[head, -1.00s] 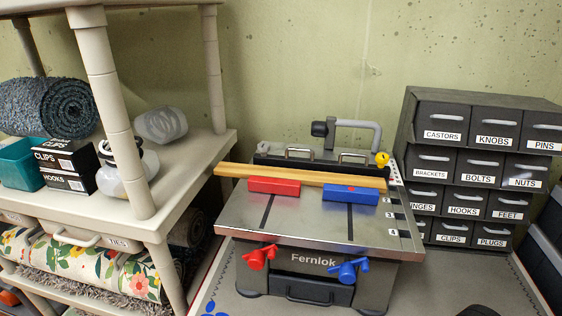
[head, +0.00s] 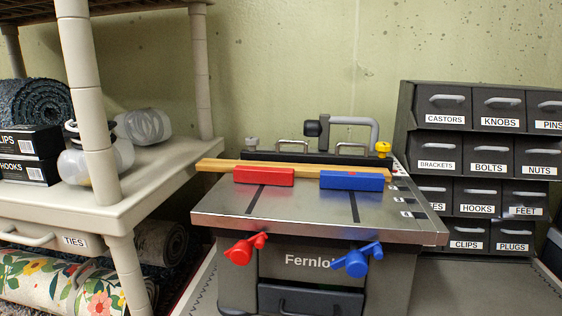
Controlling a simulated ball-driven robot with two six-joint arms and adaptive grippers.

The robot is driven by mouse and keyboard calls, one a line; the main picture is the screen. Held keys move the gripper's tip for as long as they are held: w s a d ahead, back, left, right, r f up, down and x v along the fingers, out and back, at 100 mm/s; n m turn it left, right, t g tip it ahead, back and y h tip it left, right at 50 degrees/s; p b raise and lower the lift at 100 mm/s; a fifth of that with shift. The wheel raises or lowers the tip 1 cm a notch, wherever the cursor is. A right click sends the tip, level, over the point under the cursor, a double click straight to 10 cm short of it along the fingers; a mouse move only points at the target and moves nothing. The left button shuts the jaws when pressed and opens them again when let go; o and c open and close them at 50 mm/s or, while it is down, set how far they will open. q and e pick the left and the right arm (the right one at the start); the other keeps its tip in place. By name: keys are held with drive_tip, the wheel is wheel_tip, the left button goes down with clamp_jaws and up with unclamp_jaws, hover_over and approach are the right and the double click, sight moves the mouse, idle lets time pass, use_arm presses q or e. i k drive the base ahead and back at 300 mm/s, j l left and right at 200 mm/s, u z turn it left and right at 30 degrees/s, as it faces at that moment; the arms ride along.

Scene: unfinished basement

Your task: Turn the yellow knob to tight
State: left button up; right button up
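The yellow knob (head: 383,149) sits at the back right corner of the Fernlok bench (head: 290,221), just beyond the right end of a wooden strip (head: 222,166). It is small here, and its turn setting cannot be read. A red block (head: 264,177) and a blue block (head: 352,180) lie along the front of the strip. A red handle (head: 244,248) and a blue handle (head: 357,259) stick out from the bench front. Neither of my grippers shows in the head view.
A beige shelf unit (head: 150,180) with boxes, jars and rolled rugs stands close on the left. A dark drawer cabinet (head: 408,120) with labelled drawers stands behind on the right. A grey clamp arm (head: 372,125) rises at the bench's back. The wall is close behind.

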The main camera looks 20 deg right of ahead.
sight(383, 148)
drive_tip(key=z, duration=1.25)
drive_tip(key=k+l+u, duration=0.4)
drive_tip(key=l, duration=0.15)
drive_tip(key=i, duration=0.1)
